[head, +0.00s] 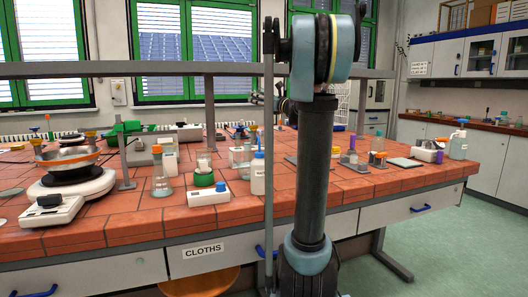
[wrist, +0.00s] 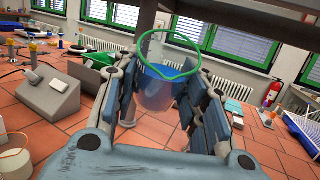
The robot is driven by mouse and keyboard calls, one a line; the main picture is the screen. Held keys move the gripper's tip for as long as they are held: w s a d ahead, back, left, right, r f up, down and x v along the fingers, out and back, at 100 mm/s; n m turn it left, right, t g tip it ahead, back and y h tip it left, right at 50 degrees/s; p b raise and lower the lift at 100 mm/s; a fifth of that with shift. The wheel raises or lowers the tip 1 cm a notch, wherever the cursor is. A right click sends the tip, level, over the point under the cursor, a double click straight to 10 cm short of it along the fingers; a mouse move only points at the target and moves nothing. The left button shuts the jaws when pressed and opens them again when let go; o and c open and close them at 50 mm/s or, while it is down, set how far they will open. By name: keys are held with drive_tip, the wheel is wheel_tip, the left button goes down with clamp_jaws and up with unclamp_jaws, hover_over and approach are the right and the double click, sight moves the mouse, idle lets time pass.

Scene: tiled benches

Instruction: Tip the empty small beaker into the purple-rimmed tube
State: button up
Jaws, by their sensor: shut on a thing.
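My gripper (wrist: 163,98) is shut on a small clear glass beaker (wrist: 153,98) with a green rim, held between the two fingers in the wrist view. The beaker shows blue inside, which looks like liquid rather than an empty glass. It is held above the tiled bench, its mouth towards the top of the picture. In the head view my arm's column hides most of the gripper. A small purple-topped tube (head: 352,144) stands on the bench right of my arm in the head view; its details are too small to tell. I cannot make it out in the wrist view.
A pale bottle (head: 458,146) stands far right. A shelf rail (head: 160,68) crosses above. The front edge is mostly clear.

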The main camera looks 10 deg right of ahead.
drive_tip(key=shift+w+a+r+t+y, duration=0.1)
drive_tip(key=shift+r+t+y, duration=0.2)
drive_tip(key=shift+t, duration=0.3)
drive_tip(key=shift+w+r+t+y, duration=0.1)
drive_tip(key=shift+r+t+y, duration=0.1)
drive_tip(key=shift+t+y, duration=0.3)
idle(6.9)
